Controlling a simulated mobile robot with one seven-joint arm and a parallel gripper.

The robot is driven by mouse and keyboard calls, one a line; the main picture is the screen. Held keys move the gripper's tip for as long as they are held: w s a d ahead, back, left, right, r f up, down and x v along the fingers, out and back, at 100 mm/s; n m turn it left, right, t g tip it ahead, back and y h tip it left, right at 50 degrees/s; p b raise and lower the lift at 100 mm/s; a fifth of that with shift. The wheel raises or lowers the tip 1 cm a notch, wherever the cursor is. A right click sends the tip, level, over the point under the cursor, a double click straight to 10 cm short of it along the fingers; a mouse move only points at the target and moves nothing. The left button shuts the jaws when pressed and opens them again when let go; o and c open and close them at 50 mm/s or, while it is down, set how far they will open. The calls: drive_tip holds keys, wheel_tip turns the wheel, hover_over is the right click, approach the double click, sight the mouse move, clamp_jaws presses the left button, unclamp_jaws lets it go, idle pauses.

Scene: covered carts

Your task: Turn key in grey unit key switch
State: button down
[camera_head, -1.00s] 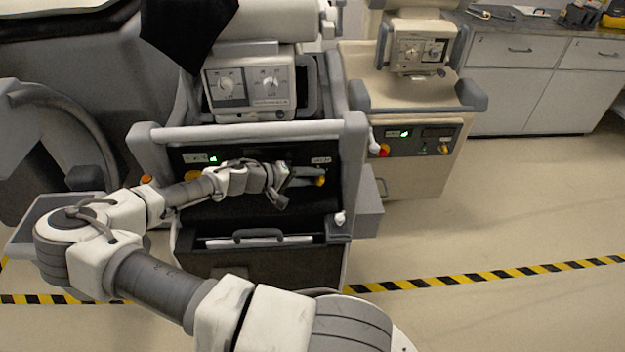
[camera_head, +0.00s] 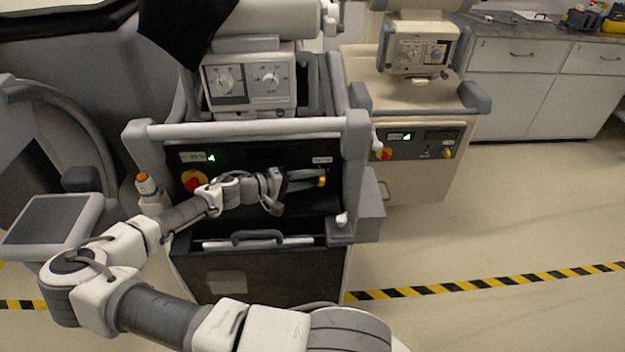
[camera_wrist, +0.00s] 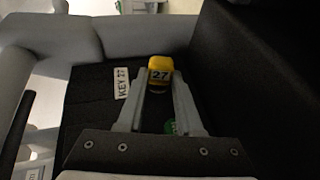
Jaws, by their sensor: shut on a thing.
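The grey unit (camera_head: 245,131) stands in the middle of the head view, with a black front panel under its grey top bar. A yellow key (camera_head: 321,181) sits at the right end of that panel, below a small white label. In the wrist view the yellow key (camera_wrist: 160,73) bears the number 27, beside a label reading KEY 27 (camera_wrist: 122,83). My gripper (camera_head: 318,178) reaches across the panel from the left. Its two fingers (camera_wrist: 158,88) are shut on the key's yellow head. The key switch itself is hidden behind the key and fingers.
A red knob on yellow (camera_head: 194,182) and a green display (camera_head: 211,158) are on the panel's left. A drawer handle (camera_head: 257,236) lies below my arm. A beige unit (camera_head: 430,165) with a similar panel stands to the right. Open floor lies at the front right.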

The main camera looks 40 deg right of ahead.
drive_tip(key=shift+f, duration=0.1)
drive_tip(key=shift+f+h+b, duration=0.25)
drive_tip(key=shift+h+b, duration=0.05)
drive_tip(key=shift+b, duration=0.3)
drive_tip(key=shift+f+n+g+h+b, duration=0.15)
drive_tip(key=shift+n+g+h+b, duration=0.25)
drive_tip(key=shift+b, duration=0.6)
drive_tip(key=shift+h, duration=0.4)
drive_tip(key=shift+r, duration=0.2)
drive_tip(key=shift+c, duration=2.4)
unclamp_jaws()
drive_tip(key=shift+a, duration=0.1)
